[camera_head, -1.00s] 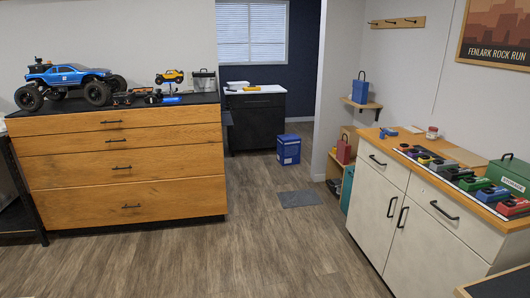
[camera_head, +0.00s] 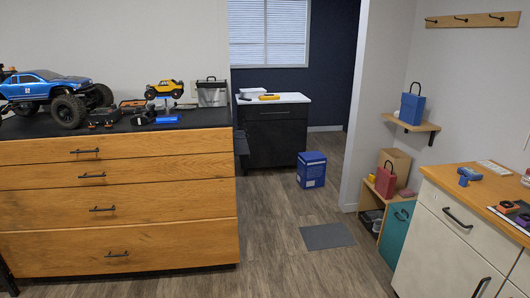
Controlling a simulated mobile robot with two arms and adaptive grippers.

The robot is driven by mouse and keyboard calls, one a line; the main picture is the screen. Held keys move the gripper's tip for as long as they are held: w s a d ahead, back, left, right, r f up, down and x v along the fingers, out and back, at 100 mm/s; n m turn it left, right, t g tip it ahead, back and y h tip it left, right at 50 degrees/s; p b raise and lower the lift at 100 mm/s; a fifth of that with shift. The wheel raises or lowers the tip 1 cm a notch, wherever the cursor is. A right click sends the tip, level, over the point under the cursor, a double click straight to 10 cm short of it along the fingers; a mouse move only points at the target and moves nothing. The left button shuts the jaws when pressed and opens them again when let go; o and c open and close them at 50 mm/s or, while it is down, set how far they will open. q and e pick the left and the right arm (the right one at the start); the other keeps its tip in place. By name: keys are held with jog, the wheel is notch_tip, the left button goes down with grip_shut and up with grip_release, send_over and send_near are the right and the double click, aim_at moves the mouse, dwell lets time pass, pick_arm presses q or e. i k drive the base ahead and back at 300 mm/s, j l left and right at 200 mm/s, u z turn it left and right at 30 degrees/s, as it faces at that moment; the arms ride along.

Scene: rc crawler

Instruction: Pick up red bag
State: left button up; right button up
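A red bag (camera_head: 386,182) with a dark looped handle stands upright on the top of a low wooden shelf unit (camera_head: 367,217), right of centre in the head view. A brown cardboard box (camera_head: 400,164) is behind it. The bag is beyond the near end of the white cabinet and some distance from me. Neither of my grippers shows in the head view.
A wooden drawer chest (camera_head: 115,200) fills the left. A white cabinet (camera_head: 440,245) stands at the right. Between them the wood floor is open, with a grey mat (camera_head: 327,236) and a blue box (camera_head: 311,170) further back. A blue bag (camera_head: 412,106) sits on a wall shelf.

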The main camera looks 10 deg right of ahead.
aim_at(386, 181)
jog(key=i+z, duration=0.3)
jog(key=i, duration=0.3)
jog(key=i+z, duration=0.3)
jog(key=i, duration=0.3)
jog(key=i+j+z, duration=0.3)
jog(key=i, duration=0.3)
jog(key=i+z, duration=0.15)
jog(key=i, duration=0.35)
jog(key=i+j+z, duration=0.1)
jog(key=i, duration=0.45)
jog(key=i+j+z, duration=0.15)
jog(key=i, duration=0.35)
jog(key=i+j+z, duration=0.15)
jog(key=i, duration=0.35)
